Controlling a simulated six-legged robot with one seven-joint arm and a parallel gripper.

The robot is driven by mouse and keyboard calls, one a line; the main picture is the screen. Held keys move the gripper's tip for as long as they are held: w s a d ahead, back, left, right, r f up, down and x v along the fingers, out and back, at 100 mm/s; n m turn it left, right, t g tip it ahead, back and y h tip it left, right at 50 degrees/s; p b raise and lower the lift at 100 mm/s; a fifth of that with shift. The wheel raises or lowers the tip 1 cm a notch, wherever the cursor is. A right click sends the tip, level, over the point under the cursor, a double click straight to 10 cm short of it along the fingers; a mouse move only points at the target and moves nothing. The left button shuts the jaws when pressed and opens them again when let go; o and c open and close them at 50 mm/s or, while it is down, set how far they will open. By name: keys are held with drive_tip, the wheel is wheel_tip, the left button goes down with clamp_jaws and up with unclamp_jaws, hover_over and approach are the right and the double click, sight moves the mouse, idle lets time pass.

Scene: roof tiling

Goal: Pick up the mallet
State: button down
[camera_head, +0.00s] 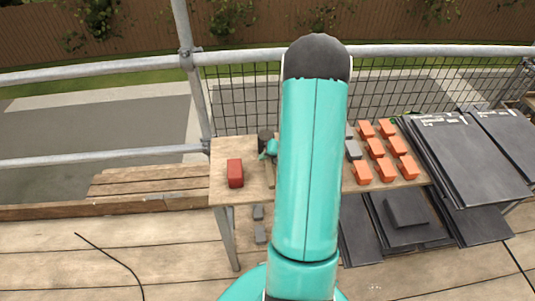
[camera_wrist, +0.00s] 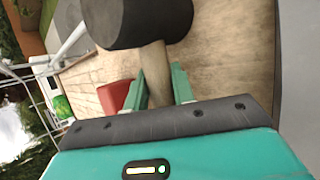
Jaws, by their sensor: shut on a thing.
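The mallet has a dark head and a pale wooden handle. In the wrist view the mallet (camera_wrist: 158,68) shows its thick black head at the top, with the handle running down between the two green fingers. My gripper (camera_wrist: 160,88) is shut on the handle, just below the head. In the head view the mallet (camera_head: 265,135) is at the left part of the wooden table (camera_head: 222,153), partly hidden by my arm. My gripper (camera_head: 269,150) shows only as a small teal part there. I cannot tell whether the mallet touches the table top.
A red block (camera_head: 235,173) lies on the table left of the mallet. Several orange pieces (camera_head: 375,148) and a grey block (camera_head: 353,149) are on its right part. Dark slate sheets (camera_head: 460,155) are stacked at the right. A scaffold rail (camera_head: 110,154) runs behind.

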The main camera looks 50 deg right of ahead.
drive_tip(key=shift+r, duration=0.55)
wheel_tip(320, 180, up, 2)
drive_tip(key=shift+w+r, duration=0.1)
drive_tip(key=shift+r, duration=0.15)
drive_tip(key=s+a+r, duration=0.2)
drive_tip(key=s+r, duration=0.7)
drive_tip(key=s, duration=0.5)
drive_tip(key=shift+a+r, duration=0.15)
drive_tip(key=shift+r, duration=0.1)
drive_tip(key=c, duration=2)
unclamp_jaws()
clamp_jaws()
drive_tip(key=shift+w, duration=0.15)
